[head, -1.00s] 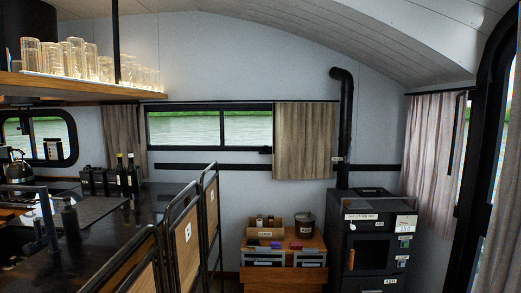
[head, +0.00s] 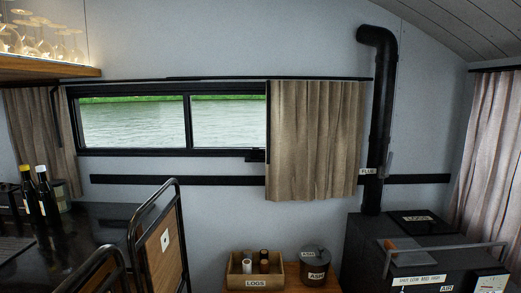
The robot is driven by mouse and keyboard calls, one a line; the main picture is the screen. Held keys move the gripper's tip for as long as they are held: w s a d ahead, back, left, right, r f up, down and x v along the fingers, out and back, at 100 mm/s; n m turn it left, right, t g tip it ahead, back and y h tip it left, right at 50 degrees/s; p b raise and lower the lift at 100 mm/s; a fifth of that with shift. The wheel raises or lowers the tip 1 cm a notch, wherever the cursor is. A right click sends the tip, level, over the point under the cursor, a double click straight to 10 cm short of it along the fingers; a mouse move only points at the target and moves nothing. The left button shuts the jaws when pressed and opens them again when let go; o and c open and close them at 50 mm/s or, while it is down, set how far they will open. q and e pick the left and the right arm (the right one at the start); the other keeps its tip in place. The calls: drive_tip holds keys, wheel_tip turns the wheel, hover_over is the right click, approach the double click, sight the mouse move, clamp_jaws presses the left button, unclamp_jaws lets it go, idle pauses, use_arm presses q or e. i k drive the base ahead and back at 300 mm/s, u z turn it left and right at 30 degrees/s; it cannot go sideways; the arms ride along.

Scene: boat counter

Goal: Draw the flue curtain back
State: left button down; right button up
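The flue curtain (head: 314,140) is a beige pleated cloth hanging from a dark rail (head: 220,79). It hangs between the long window and the black flue pipe (head: 379,120), its right edge close to the pipe. The pipe carries a small label reading FLUE (head: 367,171). The curtain hangs straight and is spread over the wall at the window's right end. Neither my left nor my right gripper is in view.
The black stove (head: 365,250) with a top rail stands below the pipe. A LOGS box (head: 240,276) and an ASH bucket (head: 315,263) sit on a low wooden unit. Folding chairs (head: 160,240) and a dark counter with bottles (head: 45,195) are at left. Another curtain (head: 490,150) hangs at right.

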sight(292, 106)
drive_tip(key=i, duration=1.1)
drive_tip(key=z, duration=0.55)
